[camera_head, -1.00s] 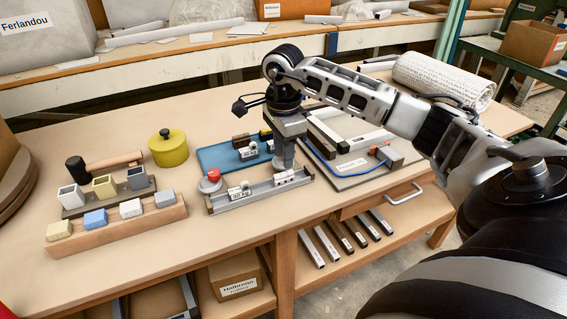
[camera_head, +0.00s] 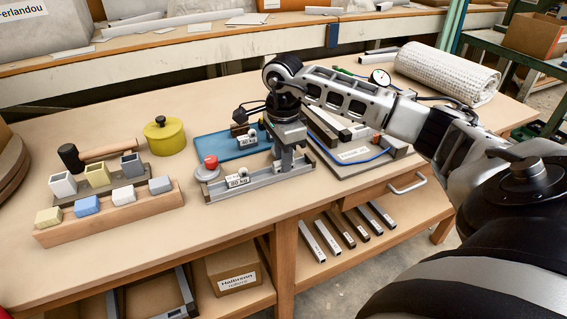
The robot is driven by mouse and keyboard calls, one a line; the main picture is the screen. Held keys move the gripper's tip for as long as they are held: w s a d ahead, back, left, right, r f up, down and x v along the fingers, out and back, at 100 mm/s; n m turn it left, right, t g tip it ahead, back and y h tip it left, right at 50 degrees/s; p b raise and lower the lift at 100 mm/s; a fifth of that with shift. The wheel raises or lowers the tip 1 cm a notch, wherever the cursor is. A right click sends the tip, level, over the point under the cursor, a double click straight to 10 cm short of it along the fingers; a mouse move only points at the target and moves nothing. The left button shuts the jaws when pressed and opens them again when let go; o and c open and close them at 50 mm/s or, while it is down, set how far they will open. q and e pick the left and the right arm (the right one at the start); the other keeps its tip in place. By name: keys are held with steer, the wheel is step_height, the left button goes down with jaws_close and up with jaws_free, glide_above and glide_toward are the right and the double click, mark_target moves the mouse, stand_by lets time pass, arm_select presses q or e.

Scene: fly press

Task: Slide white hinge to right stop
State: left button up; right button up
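A grey metal rail (camera_head: 262,181) lies near the front of the table, left of the drawer handle. A small white labelled piece (camera_head: 238,180) with a round knob sits on its left half; it may be the white hinge, but I cannot tell for sure. My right gripper (camera_head: 284,163) points down over the rail's right half, with its fingers at the rail. It hides that part of the rail, and I cannot see whether its fingers hold anything. My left gripper is not in view.
A red knob (camera_head: 210,161) stands at the rail's left end. A blue tray (camera_head: 214,148) lies behind the rail. A wooden rack (camera_head: 112,215) with several small blocks stands at the left, near a yellow pot (camera_head: 166,136). A board (camera_head: 350,157) lies to the right.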

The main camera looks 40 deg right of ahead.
stand_by(0.3)
steer(key=shift+d, duration=0.15)
steer(key=shift+s+d, duration=0.1)
steer(key=shift+d, duration=0.1)
steer(key=shift+s+d, duration=0.25)
steer(key=shift+d, duration=0.5)
steer(key=shift+d, duration=0.1)
steer(key=shift+d, duration=0.1)
